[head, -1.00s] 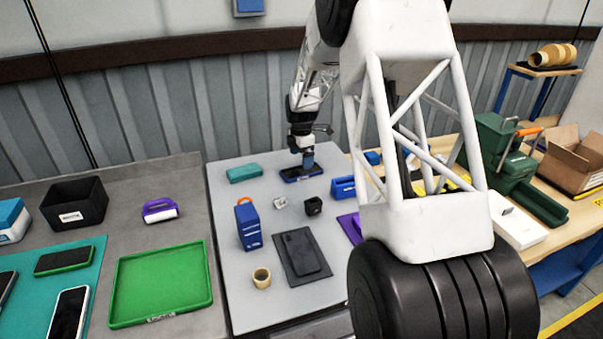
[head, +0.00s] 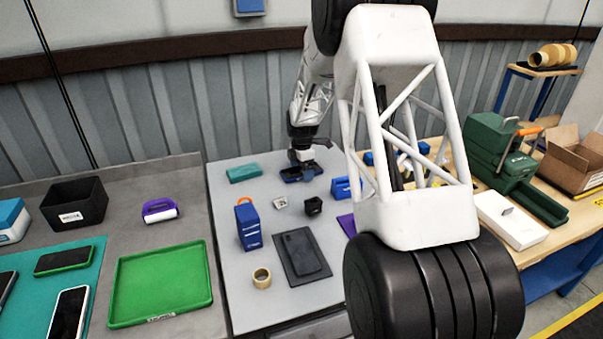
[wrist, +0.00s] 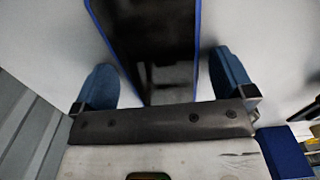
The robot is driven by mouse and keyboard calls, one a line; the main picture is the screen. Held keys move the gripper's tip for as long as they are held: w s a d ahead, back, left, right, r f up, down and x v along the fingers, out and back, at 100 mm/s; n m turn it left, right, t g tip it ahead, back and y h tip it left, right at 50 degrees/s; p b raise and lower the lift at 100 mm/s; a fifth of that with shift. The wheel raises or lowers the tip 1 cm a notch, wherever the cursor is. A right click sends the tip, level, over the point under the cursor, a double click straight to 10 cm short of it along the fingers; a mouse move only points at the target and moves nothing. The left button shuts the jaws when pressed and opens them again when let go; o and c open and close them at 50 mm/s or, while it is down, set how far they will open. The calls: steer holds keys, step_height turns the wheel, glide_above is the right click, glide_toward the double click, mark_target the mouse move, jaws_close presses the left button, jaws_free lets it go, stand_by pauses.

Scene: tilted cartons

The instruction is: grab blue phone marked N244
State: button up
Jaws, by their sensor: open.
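The blue phone (head: 300,174) lies on the light grey table top near its back edge; in the wrist view it shows as a dark screen with a blue rim (wrist: 150,40). My gripper (head: 302,166) is right down over it. In the wrist view my gripper (wrist: 164,85) is open, with one blue fingertip on each side of the phone. A strip of grey table shows between each finger and the phone's edges. The marking N244 cannot be read in these frames.
A teal box (head: 244,174) lies left of the phone, and a blue carrier (head: 346,188) stands to its right. A small black cube (head: 314,206), a blue case (head: 248,226) and a dark phone on a mat (head: 303,256) are nearer the front. A grey wall is close behind.

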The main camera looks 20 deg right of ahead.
stand_by(0.3)
steer(key=c, duration=1)
steer(key=shift+r, duration=0.15)
step_height(320, 180, up, 10)
stand_by(0.6)
